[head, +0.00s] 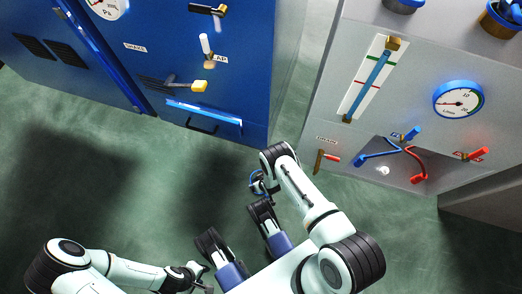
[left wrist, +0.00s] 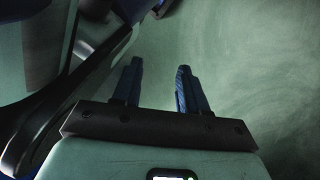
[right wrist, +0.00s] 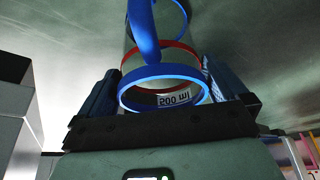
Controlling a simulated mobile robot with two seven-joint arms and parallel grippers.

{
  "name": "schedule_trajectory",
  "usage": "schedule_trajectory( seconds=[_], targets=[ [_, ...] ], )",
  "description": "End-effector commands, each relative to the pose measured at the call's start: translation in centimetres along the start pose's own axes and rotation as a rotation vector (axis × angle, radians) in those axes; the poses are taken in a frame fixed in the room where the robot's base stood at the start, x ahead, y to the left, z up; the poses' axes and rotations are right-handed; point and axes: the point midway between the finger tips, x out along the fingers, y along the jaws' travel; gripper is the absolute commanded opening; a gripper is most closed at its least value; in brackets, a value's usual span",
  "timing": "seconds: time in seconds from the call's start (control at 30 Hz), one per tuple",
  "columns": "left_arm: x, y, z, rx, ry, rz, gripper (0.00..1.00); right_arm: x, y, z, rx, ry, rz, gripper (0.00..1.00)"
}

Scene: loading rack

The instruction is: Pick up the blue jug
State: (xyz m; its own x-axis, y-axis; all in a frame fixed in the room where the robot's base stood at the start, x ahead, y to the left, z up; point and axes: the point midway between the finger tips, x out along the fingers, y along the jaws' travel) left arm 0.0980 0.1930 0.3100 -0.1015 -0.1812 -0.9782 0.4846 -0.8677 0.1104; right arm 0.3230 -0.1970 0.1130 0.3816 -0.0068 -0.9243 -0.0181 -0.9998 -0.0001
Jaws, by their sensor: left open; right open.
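The blue jug shows large in the right wrist view (right wrist: 160,88) as a clear vessel with blue rings, a blue handle, a red band and an upside-down "500 ml" label. My right gripper (right wrist: 160,92) is open, with one finger on each side of the jug's near end. I cannot tell whether the fingers touch it. In the head view a small blue curve of the jug (head: 254,180) shows beside my right wrist, which hides most of it. My left gripper (head: 203,277) is at the lower left; in the left wrist view its fingers (left wrist: 157,85) are apart and empty.
A blue cabinet (head: 180,80) with levers and a handle stands at the back left. A grey panel (head: 330,100) with a gauge (head: 458,99), a sight tube and blue and red valves stands at the right. Green floor (head: 110,150) is open at the left.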

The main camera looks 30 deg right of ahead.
Motion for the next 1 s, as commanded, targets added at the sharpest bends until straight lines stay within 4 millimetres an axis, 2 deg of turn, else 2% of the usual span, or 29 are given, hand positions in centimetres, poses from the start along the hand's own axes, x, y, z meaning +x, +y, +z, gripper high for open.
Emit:
schedule_trajectory(
  seconds=[0.1, 0.33, 0.5, 0.53, 0.83, 1.0],
  targets=[
    [0.4, -0.5, 0.6, -0.008, -0.024, -0.011, 0.43, 0.8, 0.0, 0.0, 0.000, 0.001, 0.000, 1.00],
    [0.4, -0.6, 0.7, -0.008, -0.027, -0.012, 0.43, 0.8, 0.0, 0.0, 0.000, 0.000, 0.000, 1.00],
    [0.4, -0.5, 0.6, -0.007, -0.025, -0.011, 0.43, 0.8, 0.0, -0.1, 0.000, 0.001, 0.000, 0.45],
    [0.4, -0.5, 0.6, -0.007, -0.025, -0.011, 0.43, 0.8, 0.0, -0.1, 0.000, 0.001, 0.000, 0.39],
    [0.2, -0.4, 0.5, -0.005, -0.018, -0.008, 0.43, 0.5, 0.0, -0.2, 0.000, 0.002, 0.000, 0.39],
    [-0.5, 0.5, -0.4, 0.008, 0.019, 0.009, 0.43, -1.1, 0.0, -1.0, 0.000, 0.003, 0.000, 0.39]
  ],
)
